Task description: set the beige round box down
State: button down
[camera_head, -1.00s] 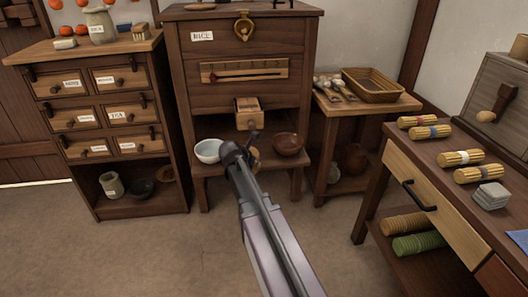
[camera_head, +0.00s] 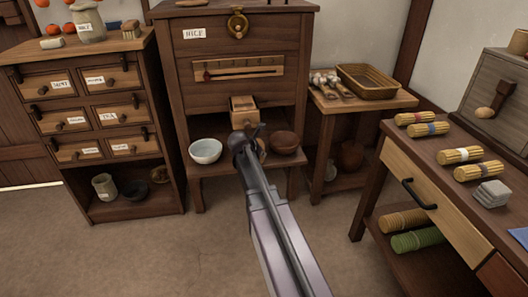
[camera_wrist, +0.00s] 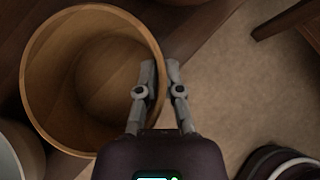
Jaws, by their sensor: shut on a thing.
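The beige round box (camera_wrist: 37,95) fills the upper left of the wrist view, open side toward the camera, and looks empty. My gripper (camera_wrist: 161,75) is shut on its right wall, one finger inside the rim and one outside. In the head view my gripper (camera_head: 247,138) is in front of the rice cabinet's low shelf (camera_head: 233,172), between a white bowl (camera_head: 205,151) and a brown bowl (camera_head: 285,143). There the box is almost fully hidden behind my gripper. I cannot tell whether its base touches the shelf.
A small open drawer (camera_head: 243,110) juts out just above the shelf. A drawer unit (camera_head: 97,105) stands left, a side table with a basket (camera_head: 372,82) right, and a workbench (camera_head: 430,165) with straw bundles at front right. The floor in front is clear.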

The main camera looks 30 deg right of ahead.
jog(key=shift+w+d+f+b, duration=0.2)
jog(key=shift+d, duration=0.4)
jog(key=shift+w+d+f+b, duration=0.15)
jog(key=shift+w+d, duration=0.05)
jog(key=shift+d, duration=0.4)
jog(key=shift+a, duration=0.1)
jog(key=shift+w+a, duration=0.1)
jog(key=c, duration=1.2)
grip_release()
jog(key=shift+f, duration=0.1)
jog(key=shift+c, duration=0.2)
jog(key=o, duration=0.5)
jog(key=shift+c, duration=0.2)
jog(key=shift+r, duration=0.2)
